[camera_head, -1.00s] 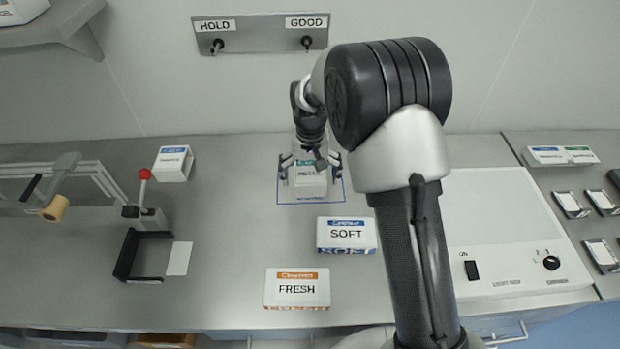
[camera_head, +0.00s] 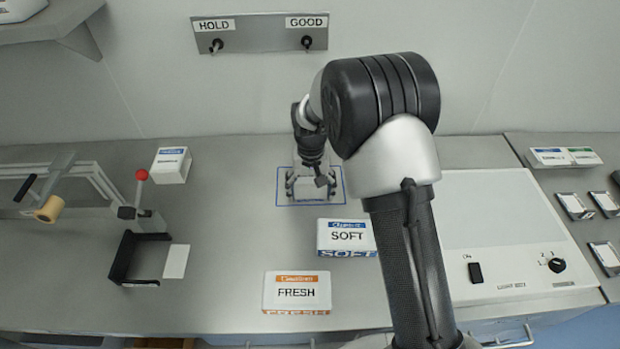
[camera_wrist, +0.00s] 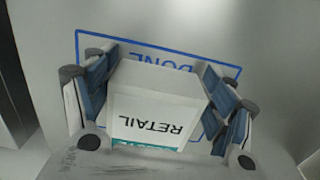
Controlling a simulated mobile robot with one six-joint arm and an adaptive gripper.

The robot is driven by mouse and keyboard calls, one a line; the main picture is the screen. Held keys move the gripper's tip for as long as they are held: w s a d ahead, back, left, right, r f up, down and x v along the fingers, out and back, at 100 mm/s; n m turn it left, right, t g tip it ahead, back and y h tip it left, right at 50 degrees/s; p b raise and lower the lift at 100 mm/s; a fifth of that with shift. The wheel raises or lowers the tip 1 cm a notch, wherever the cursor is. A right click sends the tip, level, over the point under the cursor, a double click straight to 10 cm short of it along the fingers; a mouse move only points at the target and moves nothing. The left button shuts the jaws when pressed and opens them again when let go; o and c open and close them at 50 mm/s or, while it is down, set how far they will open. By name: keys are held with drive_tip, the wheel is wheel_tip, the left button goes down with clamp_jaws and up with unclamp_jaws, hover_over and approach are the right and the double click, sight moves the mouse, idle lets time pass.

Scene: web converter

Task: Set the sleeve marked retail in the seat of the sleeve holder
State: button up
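The sleeve marked RETAIL (camera_wrist: 155,115) is a white box with a teal band, standing in the blue-outlined DONE area. In the wrist view it is between the two fingers of my gripper (camera_wrist: 160,90), with pads close against both sides, and the gripper looks shut on it. In the head view my gripper (camera_head: 309,187) is low over the blue outline and largely hides the sleeve. A black U-shaped frame (camera_head: 122,256) beside a red-knobbed lever (camera_head: 141,175) stands at left; it looks like the sleeve holder, and its seat appears empty.
The SOFT box (camera_head: 346,237) and FRESH box (camera_head: 297,291) stand in front of the outline. Another white box (camera_head: 172,165) is at back left. A white card (camera_head: 176,261) lies beside the black frame. A light box (camera_head: 500,235) is at right. The HOLD/GOOD panel (camera_head: 262,35) is on the wall.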

drive_tip(key=c, duration=0.4)
drive_tip(key=shift+r, duration=0.1)
drive_tip(key=shift+c, duration=1)
wheel_tip(320, 180, up, 20)
drive_tip(key=p, duration=0.5)
drive_tip(key=shift+c, duration=0.3)
drive_tip(key=s+d+f+b, duration=0.2)
drive_tip(key=s+d+f, duration=0.9)
drive_tip(key=shift+s+d+f, duration=0.3)
drive_tip(key=shift+s+d, duration=0.05)
drive_tip(key=shift+d, duration=0.05)
